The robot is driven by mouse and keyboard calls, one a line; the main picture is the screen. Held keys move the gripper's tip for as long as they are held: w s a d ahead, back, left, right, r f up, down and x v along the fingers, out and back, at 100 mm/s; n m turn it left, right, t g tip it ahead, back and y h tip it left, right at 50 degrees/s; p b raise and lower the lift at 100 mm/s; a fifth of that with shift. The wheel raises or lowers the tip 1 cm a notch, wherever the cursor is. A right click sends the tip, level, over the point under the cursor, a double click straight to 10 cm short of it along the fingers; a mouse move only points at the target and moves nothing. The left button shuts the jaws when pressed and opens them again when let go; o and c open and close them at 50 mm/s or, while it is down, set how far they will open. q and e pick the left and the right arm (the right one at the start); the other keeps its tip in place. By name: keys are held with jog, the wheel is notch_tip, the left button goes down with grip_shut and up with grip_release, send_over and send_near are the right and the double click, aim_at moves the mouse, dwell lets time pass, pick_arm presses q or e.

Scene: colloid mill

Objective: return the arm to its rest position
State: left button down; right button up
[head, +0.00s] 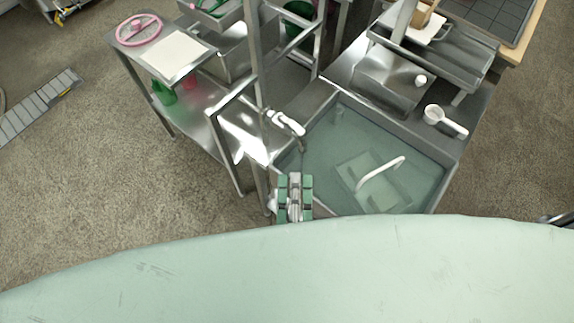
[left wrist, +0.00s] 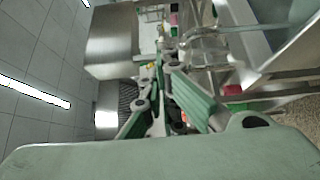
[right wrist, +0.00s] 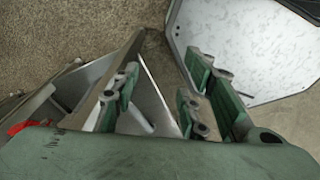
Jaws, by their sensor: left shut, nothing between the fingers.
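My left gripper (head: 294,196) shows in the head view at the near-left edge of the sink, its green and grey parts below a white spout-like fitting (head: 285,122). In the left wrist view its fingers (left wrist: 163,68) come together at the tips, with nothing seen between them. In the right wrist view my right gripper (right wrist: 160,75) has its two green-padded fingers apart and empty, over the carpet. My right gripper is not clearly visible in the head view; only a dark part shows at the far right edge.
The sink basin (head: 318,150) holds a pale block with a white curved handle (head: 381,173). A white scoop (head: 445,120) lies on its right rim. A metal table (head: 150,66) at left carries a pink handwheel (head: 137,29) and a white sheet (head: 173,55). Open carpet (head: 120,200) lies left.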

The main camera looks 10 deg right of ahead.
pick_arm(q)
jog(key=shift+s+d, duration=0.15)
jog(key=shift+s, duration=0.6)
pick_arm(e)
jog(key=shift+s+a+f, duration=0.1)
jog(key=shift+s+a, duration=0.55)
jog(key=shift+a, duration=0.3)
